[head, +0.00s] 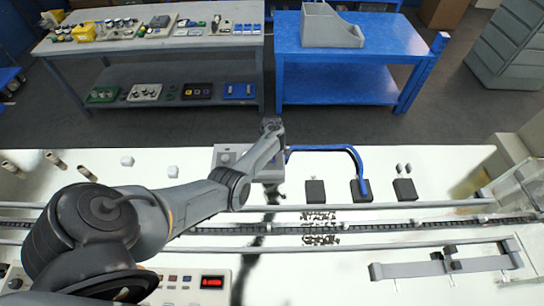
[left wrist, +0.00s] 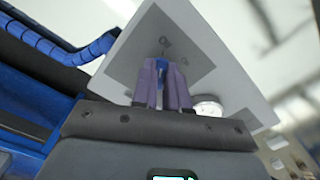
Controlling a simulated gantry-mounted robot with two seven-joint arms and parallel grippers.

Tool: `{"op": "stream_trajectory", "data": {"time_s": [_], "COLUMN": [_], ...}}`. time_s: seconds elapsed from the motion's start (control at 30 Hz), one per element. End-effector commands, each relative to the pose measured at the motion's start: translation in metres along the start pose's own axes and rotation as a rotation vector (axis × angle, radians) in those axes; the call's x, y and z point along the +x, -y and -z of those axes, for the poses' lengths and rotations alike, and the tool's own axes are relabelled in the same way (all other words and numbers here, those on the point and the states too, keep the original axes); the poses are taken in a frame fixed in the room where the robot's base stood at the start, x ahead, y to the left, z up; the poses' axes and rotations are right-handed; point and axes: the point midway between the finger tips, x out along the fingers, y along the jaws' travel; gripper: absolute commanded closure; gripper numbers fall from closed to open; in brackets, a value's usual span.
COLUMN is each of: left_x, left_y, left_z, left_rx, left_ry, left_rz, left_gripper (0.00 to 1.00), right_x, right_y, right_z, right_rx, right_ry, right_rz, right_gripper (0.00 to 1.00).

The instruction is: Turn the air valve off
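The air valve unit is a light grey panel (left wrist: 214,62) with a darker grey square on its face, filling the middle of the left wrist view. In the head view the panel (head: 226,151) stands at the back of the white machine deck, partly hidden by my left arm. A small blue valve handle (left wrist: 162,73) shows in front of the dark square. My left gripper (left wrist: 163,82) has its two purple fingers close together, one on each side of the blue handle. In the head view the left gripper (head: 271,127) is at the panel. My right gripper is out of view.
A blue hose (head: 340,149) runs right from the panel and bends down to a black block (head: 362,190). A white round gauge (left wrist: 208,106) sits beside the fingers. A chain conveyor (head: 400,228) crosses the deck. A blue table (head: 345,45) stands behind.

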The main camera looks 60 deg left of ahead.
Motion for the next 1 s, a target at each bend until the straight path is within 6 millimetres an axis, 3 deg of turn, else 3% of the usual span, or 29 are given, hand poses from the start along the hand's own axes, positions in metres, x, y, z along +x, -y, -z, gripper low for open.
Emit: {"op": "stream_trajectory", "data": {"time_s": [0.03, 0.17, 0.57, 1.0], "left_x": [0.001, 0.001, -0.006, -0.074], "left_y": [0.001, 0.001, 0.000, 0.001], "left_z": [0.001, 0.000, 0.001, 0.001], "left_rx": [0.000, 0.000, 0.002, 0.001], "left_ry": [-0.002, -0.002, -0.001, -0.004], "left_rz": [0.000, 0.000, 0.000, 0.000], "left_gripper": [0.80, 0.61, 0.61, 0.61], "right_x": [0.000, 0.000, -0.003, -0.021], "right_y": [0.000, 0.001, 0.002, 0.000], "right_z": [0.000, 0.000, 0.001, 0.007], "right_rx": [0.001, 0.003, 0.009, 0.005], "right_ry": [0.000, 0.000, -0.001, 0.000], "right_rz": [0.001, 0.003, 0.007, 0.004], "right_gripper": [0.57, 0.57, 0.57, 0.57]}}
